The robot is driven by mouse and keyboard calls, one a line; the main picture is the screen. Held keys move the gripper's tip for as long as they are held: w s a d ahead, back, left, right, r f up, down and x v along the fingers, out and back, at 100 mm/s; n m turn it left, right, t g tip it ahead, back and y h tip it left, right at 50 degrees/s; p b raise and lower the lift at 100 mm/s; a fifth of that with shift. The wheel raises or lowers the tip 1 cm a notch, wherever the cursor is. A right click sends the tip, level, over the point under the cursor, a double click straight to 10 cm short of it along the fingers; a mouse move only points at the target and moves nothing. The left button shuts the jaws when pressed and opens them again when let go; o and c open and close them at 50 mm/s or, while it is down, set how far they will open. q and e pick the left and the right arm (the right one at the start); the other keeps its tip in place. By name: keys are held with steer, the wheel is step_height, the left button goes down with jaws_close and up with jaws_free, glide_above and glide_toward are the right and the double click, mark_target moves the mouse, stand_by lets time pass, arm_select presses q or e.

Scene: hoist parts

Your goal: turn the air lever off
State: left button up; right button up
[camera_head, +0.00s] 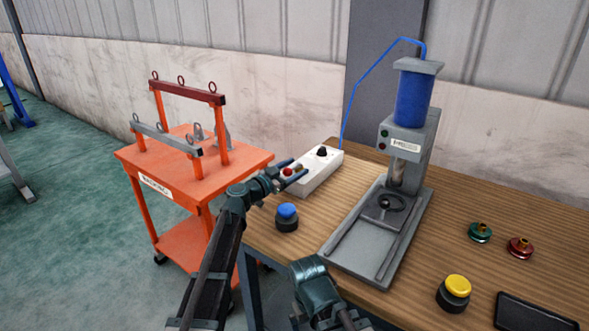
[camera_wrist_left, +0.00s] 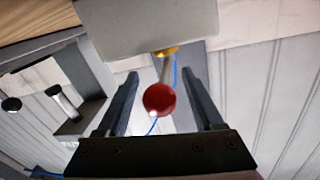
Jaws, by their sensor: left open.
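The air lever is a short metal rod with a red ball knob (camera_head: 288,172) on the white box (camera_head: 318,177) at the table's left back edge. In the left wrist view the red ball (camera_wrist_left: 160,98) hangs between my finger pads, its rod running up to a brass collar (camera_wrist_left: 167,52) on the box. My left gripper (camera_head: 294,170) is open, its fingers on either side of the lever with a gap showing on each side. Part of my right arm shows at the bottom of the head view; its fingers do not show.
A grey press (camera_head: 408,145) with a blue cylinder stands right of the box. A blue button (camera_head: 287,212) is in front. A yellow button (camera_head: 456,288), green (camera_head: 480,232) and red (camera_head: 520,246) fittings and a dark tablet (camera_head: 533,312) lie right. An orange cart (camera_head: 160,165) stands left.

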arm_select(q)
jaws_close()
stand_by(0.4)
stand_by(1.1)
